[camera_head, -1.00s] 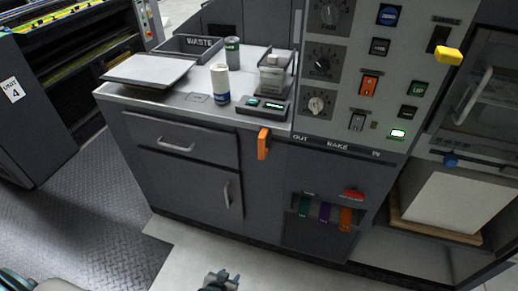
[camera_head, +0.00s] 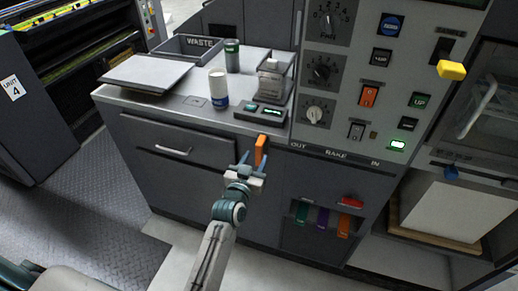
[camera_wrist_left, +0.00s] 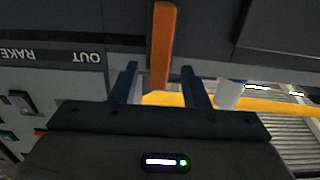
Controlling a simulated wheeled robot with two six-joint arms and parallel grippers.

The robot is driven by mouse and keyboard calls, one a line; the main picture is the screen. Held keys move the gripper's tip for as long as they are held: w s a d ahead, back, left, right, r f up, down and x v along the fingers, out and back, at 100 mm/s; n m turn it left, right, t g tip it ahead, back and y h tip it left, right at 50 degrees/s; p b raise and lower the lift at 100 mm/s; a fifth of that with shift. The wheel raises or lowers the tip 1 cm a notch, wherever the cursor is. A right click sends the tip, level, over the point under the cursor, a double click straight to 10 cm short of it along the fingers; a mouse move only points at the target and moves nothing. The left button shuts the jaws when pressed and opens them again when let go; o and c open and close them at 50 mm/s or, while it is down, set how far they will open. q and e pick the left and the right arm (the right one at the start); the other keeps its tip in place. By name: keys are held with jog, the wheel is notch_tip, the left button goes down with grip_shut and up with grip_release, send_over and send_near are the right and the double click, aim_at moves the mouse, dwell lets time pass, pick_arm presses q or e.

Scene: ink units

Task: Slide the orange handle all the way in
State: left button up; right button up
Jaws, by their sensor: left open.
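The orange handle (camera_head: 261,149) is an upright bar on the front of the dark cabinet, at the OUT end of the RAKE label (camera_head: 335,154). In the left wrist view the handle (camera_wrist_left: 163,45) hangs between the two finger lines. My left gripper (camera_head: 254,161) is open in front of the handle, one finger on each side in the picture. In the left wrist view its fingers (camera_wrist_left: 160,70) show a gap on both sides of the handle. I cannot tell how deep the handle sits between them. My right gripper is not in view.
The control panel (camera_head: 345,75) with knobs and switches rises above the rake label. The counter (camera_head: 150,102) left of the panel holds a cup (camera_head: 218,88) and a waste tray (camera_head: 188,48).

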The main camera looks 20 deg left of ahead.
aim_at(258, 154)
pick_arm(q)
jog(key=w, duration=0.4)
jog(key=shift+w+p, duration=0.1)
jog(key=shift+p, duration=0.25)
jog(key=shift+d, duration=0.1)
grip_shut()
